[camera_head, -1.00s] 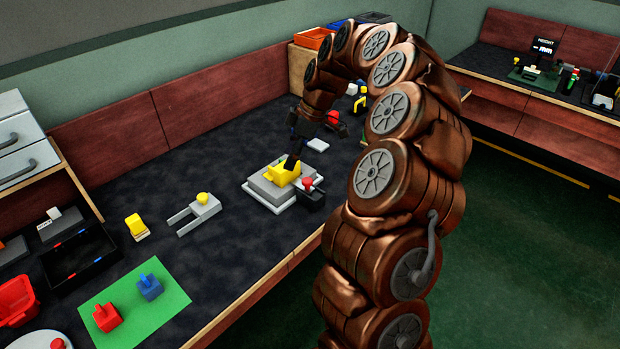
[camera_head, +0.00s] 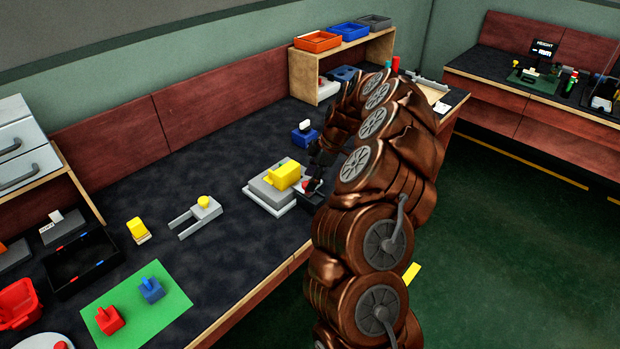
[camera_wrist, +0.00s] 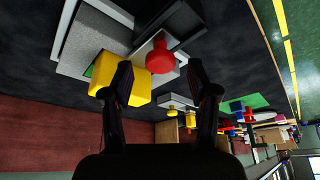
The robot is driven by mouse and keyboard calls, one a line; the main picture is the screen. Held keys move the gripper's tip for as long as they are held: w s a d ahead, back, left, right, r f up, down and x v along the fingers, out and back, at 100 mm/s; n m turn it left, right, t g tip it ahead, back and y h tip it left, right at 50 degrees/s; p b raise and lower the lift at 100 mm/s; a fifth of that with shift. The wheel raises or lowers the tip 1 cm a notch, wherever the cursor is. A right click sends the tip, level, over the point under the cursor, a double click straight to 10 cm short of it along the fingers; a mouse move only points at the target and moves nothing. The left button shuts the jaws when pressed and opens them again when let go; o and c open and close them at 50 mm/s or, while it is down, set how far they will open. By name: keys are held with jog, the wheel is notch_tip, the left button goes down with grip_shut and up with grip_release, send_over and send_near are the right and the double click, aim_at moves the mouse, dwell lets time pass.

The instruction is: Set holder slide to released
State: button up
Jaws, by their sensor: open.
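A grey stepped holder (camera_head: 268,192) stands on the bench with a yellow block (camera_head: 284,176) on top. At its right side a red knob (camera_head: 312,184) sits on a dark housing (camera_head: 312,198), partly hidden by my gripper. I take this knob to be the holder slide's handle, but its position along its travel is unclear. My gripper (camera_head: 316,178) is at the knob. In the wrist view the open fingers (camera_wrist: 162,72) point toward the red knob (camera_wrist: 160,56), which shows between their tips; contact cannot be told. The yellow block (camera_wrist: 138,88) is beside the left finger.
A grey fork-shaped fixture with a yellow knob (camera_head: 204,202) and a small yellow piece (camera_head: 137,229) stand to the left. A blue fixture (camera_head: 304,136) stands behind my gripper. A green mat (camera_head: 130,318) lies at the front left. The bench between is clear.

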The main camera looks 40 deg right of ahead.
jog(key=shift+w+a+f, duration=0.1)
jog(key=shift+a+f, duration=0.15)
jog(key=shift+f, duration=0.45)
grip_shut()
